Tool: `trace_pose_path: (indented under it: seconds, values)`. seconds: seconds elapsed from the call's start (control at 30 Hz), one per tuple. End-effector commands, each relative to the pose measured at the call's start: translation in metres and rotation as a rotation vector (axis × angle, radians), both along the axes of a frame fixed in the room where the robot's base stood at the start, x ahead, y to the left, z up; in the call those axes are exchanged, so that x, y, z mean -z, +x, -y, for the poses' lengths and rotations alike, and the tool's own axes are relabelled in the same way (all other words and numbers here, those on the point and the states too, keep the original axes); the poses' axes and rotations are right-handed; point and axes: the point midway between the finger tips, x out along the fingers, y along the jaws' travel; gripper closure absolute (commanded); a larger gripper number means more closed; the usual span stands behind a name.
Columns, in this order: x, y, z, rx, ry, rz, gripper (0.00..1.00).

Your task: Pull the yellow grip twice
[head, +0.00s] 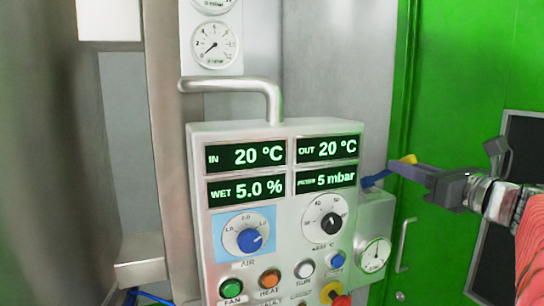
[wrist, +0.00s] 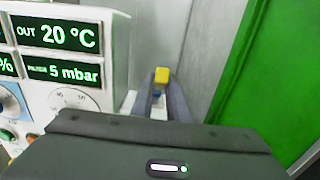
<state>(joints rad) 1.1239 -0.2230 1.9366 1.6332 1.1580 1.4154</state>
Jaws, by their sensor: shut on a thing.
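The yellow grip (wrist: 161,75) is a small yellow block between my fingertips in the wrist view. In the head view, part of the yellow grip (head: 408,159) shows just above my fingers. My gripper (head: 396,167) is shut on it, to the right of the control panel and above the small box with a round gauge. The gripper also shows in the wrist view (wrist: 161,88), with a little blue under the yellow block. A blue part (head: 375,179) runs from the fingertips down toward the gauge box. Most of the grip is hidden by my fingers.
The control panel (head: 283,130) with displays, knobs and buttons stands close on the left. The gauge box (head: 374,225) sits at its right side. A green door (head: 440,120) with a handle (head: 405,245) is behind. A bent metal pipe (head: 235,86) rises above the panel.

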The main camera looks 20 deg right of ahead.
Motion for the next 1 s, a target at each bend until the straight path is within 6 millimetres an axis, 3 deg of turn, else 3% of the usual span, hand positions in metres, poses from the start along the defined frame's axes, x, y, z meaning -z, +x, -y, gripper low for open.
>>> trace_pose_path:
  seconds: [0.33,0.7,0.73,1.0]
  values:
    - [0.004,-0.001,0.001,0.001,0.001,-0.003,0.98]
    - [0.025,-0.012,0.001,0.001,0.003,-0.004,0.98]
    - [0.025,-0.011,0.001,0.000,0.002,-0.003,0.84]
    - [0.023,-0.011,0.000,0.000,0.001,-0.001,0.65]
